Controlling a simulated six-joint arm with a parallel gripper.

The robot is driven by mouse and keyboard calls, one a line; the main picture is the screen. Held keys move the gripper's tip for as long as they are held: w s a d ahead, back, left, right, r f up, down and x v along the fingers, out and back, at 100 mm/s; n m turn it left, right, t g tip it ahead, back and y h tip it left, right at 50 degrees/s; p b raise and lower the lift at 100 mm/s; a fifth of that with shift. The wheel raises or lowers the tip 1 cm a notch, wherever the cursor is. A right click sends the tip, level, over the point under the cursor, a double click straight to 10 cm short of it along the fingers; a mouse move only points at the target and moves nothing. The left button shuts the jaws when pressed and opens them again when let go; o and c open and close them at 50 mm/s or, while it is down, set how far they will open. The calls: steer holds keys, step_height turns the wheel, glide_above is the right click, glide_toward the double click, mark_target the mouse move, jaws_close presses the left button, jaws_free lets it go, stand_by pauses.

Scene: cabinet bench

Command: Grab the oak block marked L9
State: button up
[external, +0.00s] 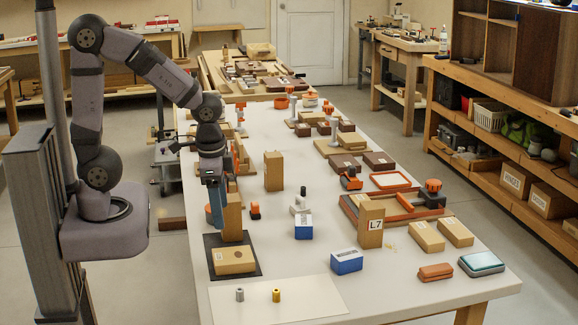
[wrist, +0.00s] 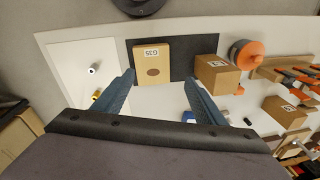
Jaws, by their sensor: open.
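No label that I can read says L9. A tall oak block (external: 232,217) stands at the back edge of the dark mat, close beside my gripper (external: 215,212); its label is not readable there. In the wrist view an upright oak block (wrist: 212,78) stands at the mat's right edge, its top label too small to read. Another labelled oak block (wrist: 284,115) is farther right. My gripper (wrist: 160,84) is open and empty, with the upright block outside its right finger. A tall block marked L7 (external: 370,232) stands at the bench's right middle.
A flat block marked G35 (wrist: 152,70) lies on the dark mat (wrist: 183,50), which also shows in the external view (external: 246,272). Another tall oak block (external: 273,173) stands farther back. Blue-and-white boxes (external: 346,263) stand mid-bench. Small cylinders (external: 276,296) stand on a white sheet (external: 310,305).

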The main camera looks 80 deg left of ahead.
steer(key=w+a+m+y+b, duration=0.6)
steer(key=w+a+m+b, duration=0.1)
steer(key=w+a, duration=0.7)
steer(key=m+g+y+b, duration=0.1)
steer(key=m+y+b, duration=0.7)
steer(key=y+b, duration=0.3)
glide_toward(275, 162)
steer(key=shift+h, duration=0.3)
steer(key=a, duration=0.5)
steer(key=shift+s+r+b, duration=0.1)
steer(key=shift+b, duration=0.3)
steer(key=shift+a+r, duration=0.1)
steer(key=shift+a, duration=0.15)
steer(key=shift+a+r, duration=0.1)
steer(key=shift+a, duration=0.75)
steer(key=shift+a+f+p, duration=0.1)
steer(key=shift+a+p, duration=0.1)
steer(key=shift+a, duration=1.2)
steer(key=shift+a+f+p, duration=0.15)
steer(key=shift+a+p, duration=0.05)
steer(key=shift+a, duration=1.25)
steer(key=shift+c, duration=0.4)
